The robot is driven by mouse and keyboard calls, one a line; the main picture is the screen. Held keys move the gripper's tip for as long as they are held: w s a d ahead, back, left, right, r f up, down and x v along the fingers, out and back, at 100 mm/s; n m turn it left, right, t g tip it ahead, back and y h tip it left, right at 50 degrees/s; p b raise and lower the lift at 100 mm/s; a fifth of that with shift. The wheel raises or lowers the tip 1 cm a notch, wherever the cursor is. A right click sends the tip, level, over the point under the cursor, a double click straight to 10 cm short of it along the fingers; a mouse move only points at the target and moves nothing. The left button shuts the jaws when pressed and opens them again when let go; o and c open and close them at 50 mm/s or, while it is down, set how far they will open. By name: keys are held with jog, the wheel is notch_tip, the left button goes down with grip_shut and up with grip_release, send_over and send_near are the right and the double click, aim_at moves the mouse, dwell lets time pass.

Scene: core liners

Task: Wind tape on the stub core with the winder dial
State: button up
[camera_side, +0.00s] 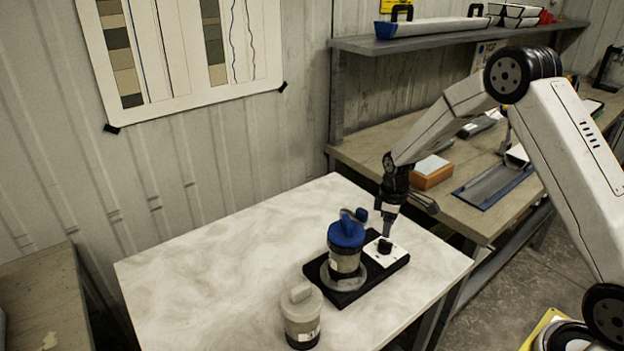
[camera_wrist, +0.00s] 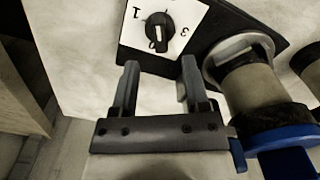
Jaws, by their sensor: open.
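The winder dial (camera_side: 384,246) is a black knob on a white plate at the right end of a black base. In the wrist view the dial (camera_wrist: 158,31) shows the marks 1, 3 and a partly covered 0; its white line lies near the 0 side. A core with a blue top (camera_side: 346,233) stands upright on the base, left of the dial; it also shows in the wrist view (camera_wrist: 256,88). My gripper (camera_side: 388,230) is just above the dial plate. In the wrist view my gripper (camera_wrist: 160,68) is open and empty, its fingers apart from the knob.
A second core with a pale grey top (camera_side: 302,312) stands at the table's front, close to the base. The pale table (camera_side: 200,270) is clear to the left. A bench (camera_side: 455,215) with an orange-sided block (camera_side: 432,178) and a blue tray (camera_side: 492,188) lies behind the arm.

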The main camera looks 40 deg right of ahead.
aim_at(386, 241)
jog(key=shift+f, duration=2.7)
grip_shut()
